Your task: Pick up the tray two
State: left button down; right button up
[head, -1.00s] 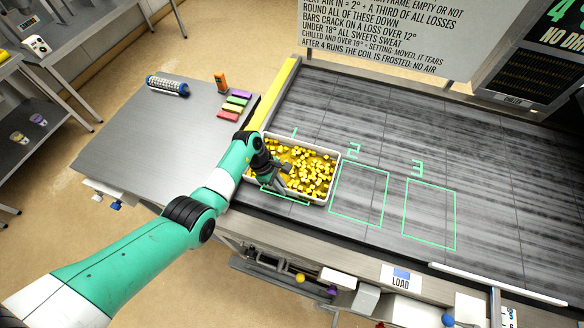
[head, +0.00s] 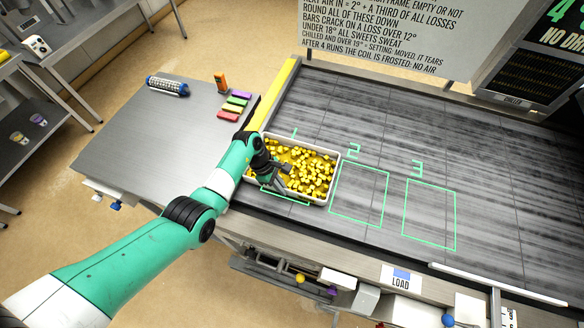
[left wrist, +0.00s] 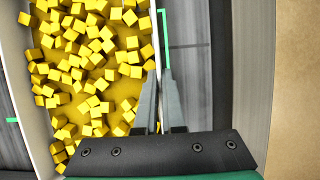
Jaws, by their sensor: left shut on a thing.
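A white tray (head: 333,154) filled with yellow cubes lies on the dark belt, over the green outline marked 1. My left gripper (head: 279,189) reaches in from the left and is at the tray's near wall. In the left wrist view my left gripper (left wrist: 160,100) is shut on the wall of the tray (left wrist: 40,100), with one finger on the cube side and one outside. The tray rests flat as far as I can tell. My right gripper is not in view.
Green outlines 2 (head: 358,193) and 3 (head: 429,214) on the belt are empty. A steel table (head: 175,135) at left holds coloured blocks (head: 234,104), an orange device (head: 220,82) and a blue-capped cylinder (head: 167,86). A yellow bar (head: 279,90) edges the belt.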

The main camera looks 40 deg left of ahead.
pick_arm(q)
jog(key=shift+r, duration=0.15)
dwell(0.5)
notch_tip(320, 180, up, 18)
jog(key=p, duration=1.7)
jog(key=shift+p, duration=0.3)
